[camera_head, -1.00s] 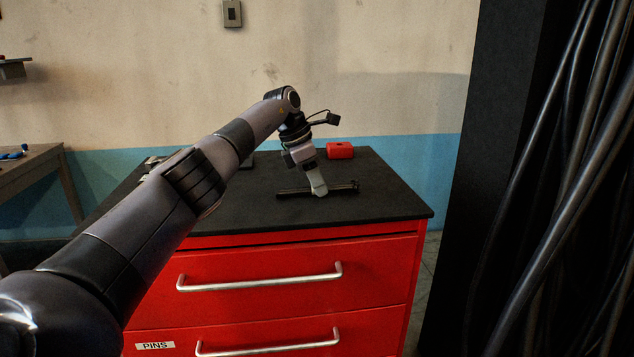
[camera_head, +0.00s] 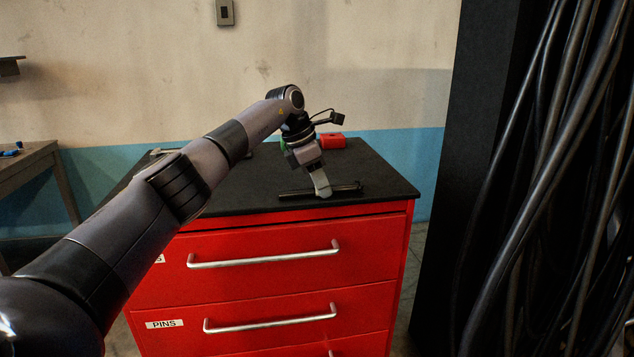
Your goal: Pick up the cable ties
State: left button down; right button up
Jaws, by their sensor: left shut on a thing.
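The cable ties (camera_head: 343,188) show as a dark, thin bundle lying crosswise at the fingertips of my left gripper, over the black cabinet top. My left gripper (camera_head: 323,191) points down and is shut on the bundle near its middle. I cannot tell whether the bundle touches the top or hangs just above it. My right gripper is not in view.
The red drawer cabinet (camera_head: 290,283) has a black top (camera_head: 240,196) and metal handles. A red box (camera_head: 332,141) sits at the back of the top. A dark column with thick cables (camera_head: 560,180) stands at the right. A wooden bench (camera_head: 35,165) is at the left.

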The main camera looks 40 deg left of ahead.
aim_at(309, 188)
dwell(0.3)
pick_arm(q)
jog(key=c, duration=0.9)
grip_release()
jog(key=shift+r, duration=0.1)
jog(key=shift+v, duration=3.5)
jog(key=shift+d, duration=0.1)
